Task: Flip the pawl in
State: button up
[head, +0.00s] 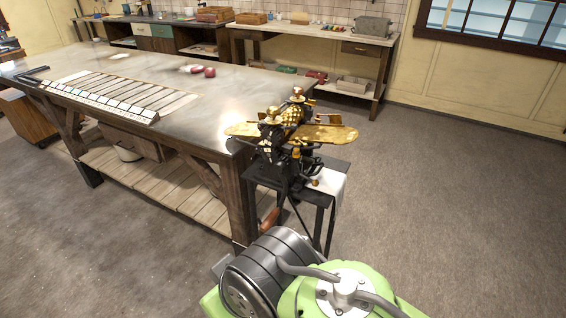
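The drop roller machine (270,140), black iron with brass-coloured rollers (290,118), stands upright on a small dark stand (327,180) at the right end of the big table. A brass-coloured plate (330,134) juts out to its right and another to its left. A reddish-brown handle (269,220) hangs low at its front. The pawl is too small to make out among the dark parts, and its position cannot be told. My gripper is not in view. A green and black part of my own body fills the bottom right, in front of the stand.
The long metal-topped table (190,75) runs left of the machine, bearing a slatted tray (120,92) and red items (205,71). Workbenches line the back wall. The floor (450,210) at right is clear.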

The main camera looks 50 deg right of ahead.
aim_at(315, 183)
jog(key=k+l+z, duration=0.2)
jog(key=z, duration=0.15)
jog(key=k+l+z, duration=0.15)
jog(key=l+z, duration=0.2)
jog(key=k+l+z, duration=0.1)
jog(key=l+z, duration=0.25)
jog(key=i+j+u, duration=0.15)
jog(key=u, duration=0.3)
jog(key=i+u, duration=0.2)
jog(key=u, duration=0.25)
jog(key=i+j+u, duration=0.1)
jog(key=u, duration=0.35)
jog(key=i+l, duration=0.05)
jog(key=i, duration=0.05)
